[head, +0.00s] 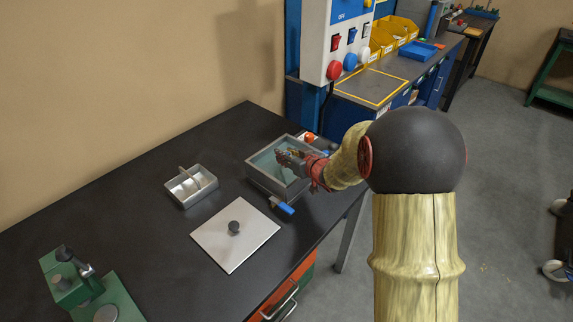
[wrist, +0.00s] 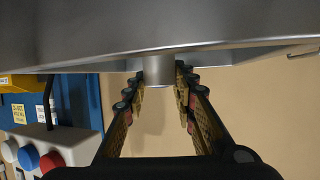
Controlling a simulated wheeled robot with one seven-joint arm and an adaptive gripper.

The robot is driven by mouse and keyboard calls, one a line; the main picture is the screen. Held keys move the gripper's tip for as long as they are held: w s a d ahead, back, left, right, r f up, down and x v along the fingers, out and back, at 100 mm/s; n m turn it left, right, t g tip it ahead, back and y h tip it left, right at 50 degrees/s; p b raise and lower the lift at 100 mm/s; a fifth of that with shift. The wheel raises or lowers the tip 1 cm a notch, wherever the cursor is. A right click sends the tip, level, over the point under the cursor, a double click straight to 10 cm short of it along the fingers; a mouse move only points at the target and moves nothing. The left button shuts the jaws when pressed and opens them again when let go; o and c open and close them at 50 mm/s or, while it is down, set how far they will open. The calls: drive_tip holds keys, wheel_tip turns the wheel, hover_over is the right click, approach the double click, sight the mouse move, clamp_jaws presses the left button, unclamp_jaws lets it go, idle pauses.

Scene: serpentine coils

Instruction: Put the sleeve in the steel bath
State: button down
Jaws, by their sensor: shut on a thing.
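The steel bath (head: 262,183) is an open grey box on the dark bench, with pale greenish liquid inside. My gripper (head: 288,157) is over the bath's opening in the head view. In the wrist view, its two fingers (wrist: 160,88) are shut on the sleeve (wrist: 158,70), a short plain grey cylinder. A broad grey metal surface (wrist: 100,35), seemingly the bath, fills the top of that view. The sleeve's far end meets or overlaps this surface; I cannot tell if they touch. The sleeve cannot be made out in the head view.
A flat square lid (head: 222,250) with a dark knob lies in front. A blue-handled item (head: 282,207) lies beside the bath's near corner. A green device (head: 110,300) stands at lower left.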

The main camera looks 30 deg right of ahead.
drive_tip(key=shift+w+d+f, duration=0.1)
drive_tip(key=shift+w+f, duration=0.1)
drive_tip(key=shift+f, duration=0.1)
wheel_tip(320, 180, down, 3)
drive_tip(key=shift+w+d+r+b, duration=0.1)
drive_tip(key=shift+w+r+b, duration=0.1)
drive_tip(key=shift+b, duration=0.5)
drive_tip(key=shift+f, duration=0.3)
drive_tip(key=shift+f, duration=0.1)
